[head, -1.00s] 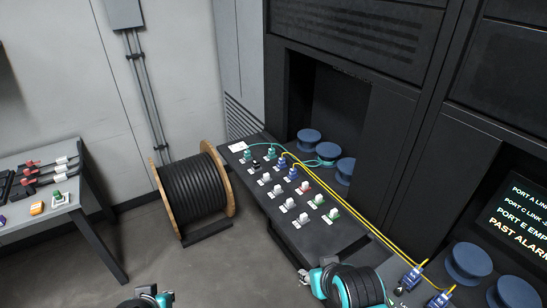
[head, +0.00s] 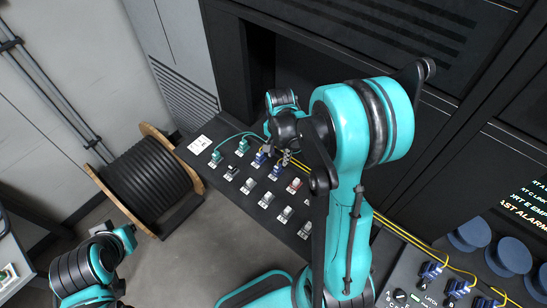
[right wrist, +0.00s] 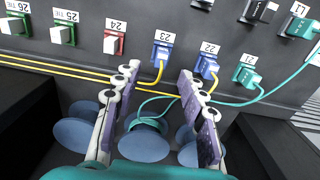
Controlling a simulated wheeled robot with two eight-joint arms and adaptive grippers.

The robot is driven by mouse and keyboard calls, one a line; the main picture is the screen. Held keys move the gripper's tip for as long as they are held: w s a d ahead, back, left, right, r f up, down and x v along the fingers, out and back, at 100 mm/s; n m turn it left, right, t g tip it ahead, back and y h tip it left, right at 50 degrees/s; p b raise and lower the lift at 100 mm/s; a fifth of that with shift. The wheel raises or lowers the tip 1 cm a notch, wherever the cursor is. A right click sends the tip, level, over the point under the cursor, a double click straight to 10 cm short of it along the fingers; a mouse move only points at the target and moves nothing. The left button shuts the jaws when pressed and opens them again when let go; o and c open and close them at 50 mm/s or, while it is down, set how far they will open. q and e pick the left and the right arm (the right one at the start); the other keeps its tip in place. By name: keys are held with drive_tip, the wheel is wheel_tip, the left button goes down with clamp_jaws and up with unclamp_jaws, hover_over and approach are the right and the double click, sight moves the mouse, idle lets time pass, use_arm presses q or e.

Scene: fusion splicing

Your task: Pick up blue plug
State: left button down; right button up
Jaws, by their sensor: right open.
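Two blue plugs sit in the sloped dark panel, each with a yellow cable. In the right wrist view, the plug at label 23 (right wrist: 162,52) is ahead of the gap between my fingertips, and the plug at label 22 (right wrist: 206,66) is just right of it, near the right finger. In the head view, the blue plugs (head: 260,158) stand beside my right gripper (head: 283,157), which my arm partly hides. My right gripper (right wrist: 159,74) is open, with nothing between its fingers.
Green-teal plugs (right wrist: 246,77) and a red-and-white plug (right wrist: 114,42) flank the blue ones. Yellow cables (right wrist: 60,70) run between my fingers and the panel. Blue spools (right wrist: 145,140) stand behind. A cable drum (head: 150,180) stands on the floor left of the panel (head: 225,195).

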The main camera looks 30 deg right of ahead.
sight(278, 166)
drive_tip(key=f, duration=0.2)
drive_tip(key=f+b, duration=0.1)
drive_tip(key=f, duration=0.5)
drive_tip(key=shift+w+b, duration=0.25)
drive_tip(key=shift+b, duration=0.1)
clamp_jaws()
